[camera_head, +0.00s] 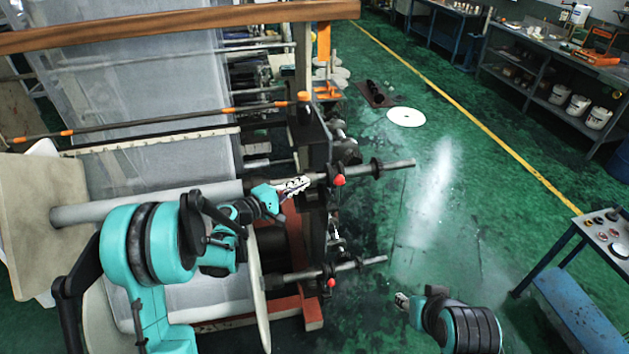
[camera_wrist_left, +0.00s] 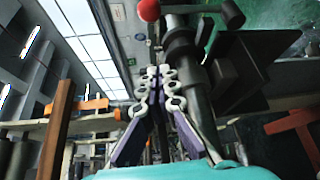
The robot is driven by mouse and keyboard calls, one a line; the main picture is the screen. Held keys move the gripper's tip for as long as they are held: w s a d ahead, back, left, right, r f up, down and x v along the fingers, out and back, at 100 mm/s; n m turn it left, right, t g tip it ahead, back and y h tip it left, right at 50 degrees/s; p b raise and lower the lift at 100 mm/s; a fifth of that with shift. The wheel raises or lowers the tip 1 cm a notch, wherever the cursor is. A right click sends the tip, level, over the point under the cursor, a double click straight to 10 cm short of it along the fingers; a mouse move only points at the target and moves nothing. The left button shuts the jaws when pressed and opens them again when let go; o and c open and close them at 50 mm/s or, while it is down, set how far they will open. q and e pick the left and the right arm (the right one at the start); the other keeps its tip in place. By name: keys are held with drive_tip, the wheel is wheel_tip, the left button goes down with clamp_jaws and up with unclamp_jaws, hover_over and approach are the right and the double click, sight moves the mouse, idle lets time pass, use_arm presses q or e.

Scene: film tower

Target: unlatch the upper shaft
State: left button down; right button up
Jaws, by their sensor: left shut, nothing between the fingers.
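The upper shaft (camera_head: 400,164) runs across the machine, and its bare end sticks out to the right of the dark side frame. A red-knobbed latch (camera_head: 339,180) sits at that frame by the shaft; its red ball shows at the top of the left wrist view (camera_wrist_left: 148,10). My left gripper (camera_head: 305,184) is shut and empty, just left of the red knob and apart from it in the picture. Its fingertips meet in the left wrist view (camera_wrist_left: 158,75). My right gripper (camera_head: 402,300) is low over the floor, too small to read.
A lower shaft (camera_head: 370,261) with its own red knob (camera_head: 331,283) lies below. An orange-banded bar (camera_head: 150,124) crosses above my left arm. Green floor is open between machine and stand.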

use_arm(q)
drive_tip(key=w+d, duration=0.1)
drive_tip(key=d, duration=0.1)
drive_tip(key=w+d, duration=0.1)
drive_tip(key=d, duration=0.2)
drive_tip(key=w+d, duration=0.1)
drive_tip(key=d, duration=0.2)
drive_tip(key=shift+w+f, duration=0.1)
drive_tip(key=shift+w, duration=0.1)
drive_tip(key=shift+s, duration=0.1)
